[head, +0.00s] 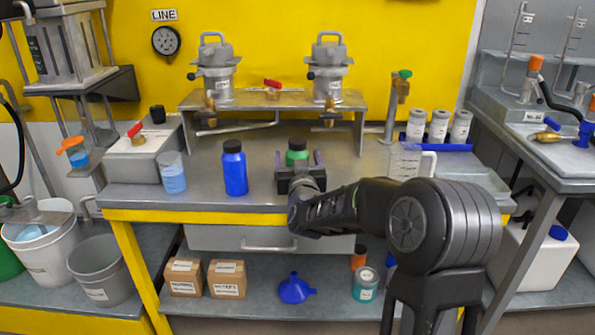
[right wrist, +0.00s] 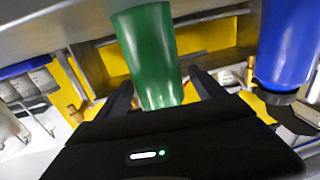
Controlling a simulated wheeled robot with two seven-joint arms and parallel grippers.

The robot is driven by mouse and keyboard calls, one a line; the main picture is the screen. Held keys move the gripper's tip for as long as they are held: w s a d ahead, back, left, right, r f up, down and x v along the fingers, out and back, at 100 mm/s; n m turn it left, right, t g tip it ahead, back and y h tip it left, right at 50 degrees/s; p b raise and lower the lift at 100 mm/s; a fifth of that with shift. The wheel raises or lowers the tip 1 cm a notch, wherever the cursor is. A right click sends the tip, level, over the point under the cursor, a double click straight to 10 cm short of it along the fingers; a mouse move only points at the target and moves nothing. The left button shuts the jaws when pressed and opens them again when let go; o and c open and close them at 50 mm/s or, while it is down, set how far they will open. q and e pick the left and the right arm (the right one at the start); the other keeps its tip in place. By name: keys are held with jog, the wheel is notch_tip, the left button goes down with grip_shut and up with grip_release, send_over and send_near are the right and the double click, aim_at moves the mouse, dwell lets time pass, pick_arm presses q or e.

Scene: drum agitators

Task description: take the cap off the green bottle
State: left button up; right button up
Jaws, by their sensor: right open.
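The green bottle (head: 297,156) stands upright on the metal workbench, right of the blue bottle, with a dark cap (head: 297,144) on top. My right gripper (head: 298,163) is open, with one finger on each side of the green bottle. In the right wrist view, which looks upside down, the green bottle (right wrist: 150,52) lies between the two spread fingers (right wrist: 162,88), with gaps beside it. Its cap is hidden there behind the gripper body. My left gripper is not in view.
The blue bottle (head: 235,170) stands close on the left, with a beaker (head: 172,172) of blue liquid beyond it. A measuring jug (head: 405,160) stands to the right. A metal stand (head: 270,98) with two grey vessels is behind. The bench front left of my arm is clear.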

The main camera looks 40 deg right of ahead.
aim_at(297, 139)
jog(key=shift+r, duration=0.1)
grip_shut()
dwell(0.8)
jog(key=shift+r, duration=0.1)
notch_tip(297, 139, up, 10)
jog(key=p, duration=0.2)
jog(key=shift+p, duration=0.4)
jog(key=c, duration=0.7)
grip_release()
grip_shut()
